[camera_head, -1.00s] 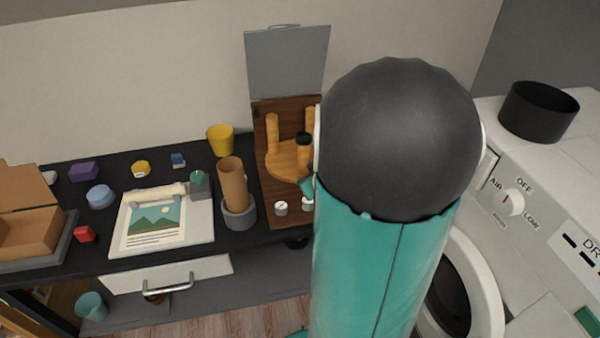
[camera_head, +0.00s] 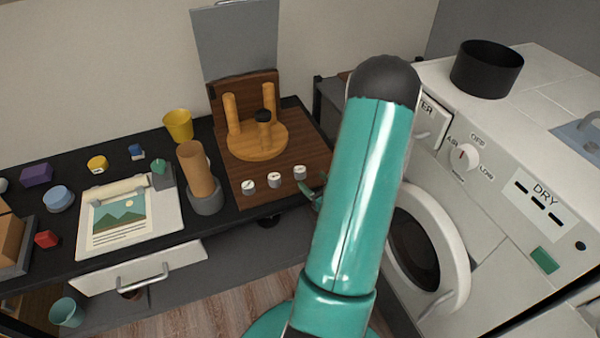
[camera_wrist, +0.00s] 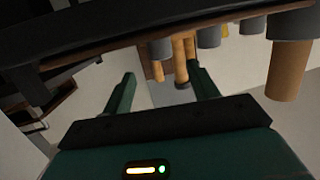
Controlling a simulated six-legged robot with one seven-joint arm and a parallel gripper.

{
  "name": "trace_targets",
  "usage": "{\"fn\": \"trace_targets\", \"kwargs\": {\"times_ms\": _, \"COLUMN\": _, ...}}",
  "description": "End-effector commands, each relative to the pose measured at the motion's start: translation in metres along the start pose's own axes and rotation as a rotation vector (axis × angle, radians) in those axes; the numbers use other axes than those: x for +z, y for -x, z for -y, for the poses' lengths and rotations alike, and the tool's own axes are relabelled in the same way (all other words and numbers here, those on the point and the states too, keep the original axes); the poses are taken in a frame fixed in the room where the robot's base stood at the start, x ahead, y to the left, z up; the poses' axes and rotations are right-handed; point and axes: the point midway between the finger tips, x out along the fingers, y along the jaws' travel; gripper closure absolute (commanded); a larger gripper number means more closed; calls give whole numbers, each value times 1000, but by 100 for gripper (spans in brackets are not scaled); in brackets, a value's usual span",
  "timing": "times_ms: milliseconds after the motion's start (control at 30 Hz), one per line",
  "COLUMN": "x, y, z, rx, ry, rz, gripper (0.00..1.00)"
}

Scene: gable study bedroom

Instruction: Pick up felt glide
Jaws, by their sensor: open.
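Three small grey pieces with marked white tops stand in a row on the front of the brown wooden board; they look like the felt glides: left (camera_head: 248,187), middle (camera_head: 274,180), right (camera_head: 300,173). Behind them a round wooden stool (camera_head: 262,150) lies upside down, legs up; its nearest leg has a black cap (camera_head: 264,116). My gripper (camera_wrist: 161,70) is open and empty, beside the board's right front edge; my arm hides most of it in the head view. The wrist view is upside down, with a grey piece (camera_wrist: 160,50) beyond the fingertips.
A grey holder (camera_head: 205,198) with a tan cylinder (camera_head: 198,168) stands left of the board. A yellow cup (camera_head: 178,126) is behind it. A dryer (camera_head: 520,215) stands to the right. A grey panel (camera_head: 238,42) rises behind the board.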

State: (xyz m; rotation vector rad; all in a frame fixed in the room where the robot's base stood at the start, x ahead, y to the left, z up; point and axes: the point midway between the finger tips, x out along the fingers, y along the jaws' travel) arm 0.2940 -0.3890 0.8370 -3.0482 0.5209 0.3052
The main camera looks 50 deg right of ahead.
Motion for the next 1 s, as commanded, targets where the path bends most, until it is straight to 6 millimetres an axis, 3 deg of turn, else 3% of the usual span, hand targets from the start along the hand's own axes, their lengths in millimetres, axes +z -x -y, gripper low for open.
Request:
{"fn": "trace_targets", "kwargs": {"times_ms": 100, "x": 0, "y": -21, "z": 0, "rx": -2, "ry": 1, "rz": -1, "gripper": 41}}
{"fn": "trace_targets", "kwargs": {"times_ms": 367, "x": 1, "y": -42, "z": 1, "rx": -1, "ry": 0, "rz": 0, "gripper": 41}}
{"fn": "trace_targets", "kwargs": {"times_ms": 600, "x": 2, "y": -78, "z": 1, "rx": 0, "ry": 1, "rz": 0, "gripper": 41}}
{"fn": "trace_targets", "kwargs": {"times_ms": 900, "x": 2, "y": -84, "z": 1, "rx": 1, "ry": 0, "rz": 1, "gripper": 41}}
{"fn": "trace_targets", "kwargs": {"times_ms": 1000, "x": 2, "y": -84, "z": 1, "rx": 1, "ry": 0, "rz": 1, "gripper": 58}}
